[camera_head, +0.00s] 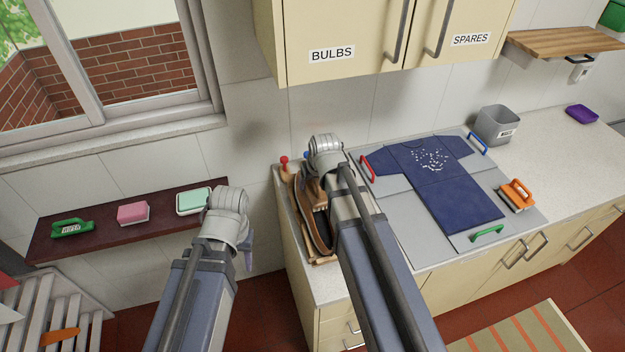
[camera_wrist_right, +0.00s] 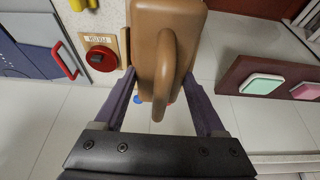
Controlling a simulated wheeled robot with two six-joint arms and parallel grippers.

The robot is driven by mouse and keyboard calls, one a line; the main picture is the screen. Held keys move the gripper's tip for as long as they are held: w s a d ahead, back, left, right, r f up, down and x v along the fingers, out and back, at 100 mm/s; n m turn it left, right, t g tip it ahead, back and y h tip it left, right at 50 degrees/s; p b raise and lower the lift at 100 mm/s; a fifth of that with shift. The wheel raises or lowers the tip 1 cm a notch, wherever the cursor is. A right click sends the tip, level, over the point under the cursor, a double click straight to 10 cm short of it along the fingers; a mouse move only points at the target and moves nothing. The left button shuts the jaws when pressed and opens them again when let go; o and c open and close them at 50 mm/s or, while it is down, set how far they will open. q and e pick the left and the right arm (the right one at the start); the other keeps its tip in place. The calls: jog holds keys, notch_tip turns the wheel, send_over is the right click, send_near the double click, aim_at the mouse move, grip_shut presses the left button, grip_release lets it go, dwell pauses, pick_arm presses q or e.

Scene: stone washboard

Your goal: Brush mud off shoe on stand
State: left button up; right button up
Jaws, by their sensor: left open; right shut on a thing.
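A brown shoe (camera_head: 307,215) lies lengthwise on a wooden stand (camera_head: 326,261) at the left end of the counter. My right gripper (camera_wrist_right: 160,105) is shut on a brown brush (camera_wrist_right: 178,28) with an arched handle; its fingers are either side of the handle. In the head view, the brush (camera_head: 319,194) shows partly beside my right wrist, over the shoe; whether it touches cannot be told. My right arm hides part of the shoe, and mud cannot be made out. My left gripper (camera_head: 248,254) is open and empty, left of the counter, mostly hidden by its wrist.
A red knob (camera_head: 284,160) stands behind the shoe. A navy shirt (camera_head: 450,195) lies on a grey board, with an orange brush (camera_head: 516,194) beside it. Cupboards hang above.

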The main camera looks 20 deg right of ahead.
jog(key=shift+s+r, duration=0.1)
notch_tip(320, 180, up, 6)
jog(key=p, duration=0.6)
notch_tip(320, 180, up, 3)
jog(key=p, duration=0.3)
dwell(0.7)
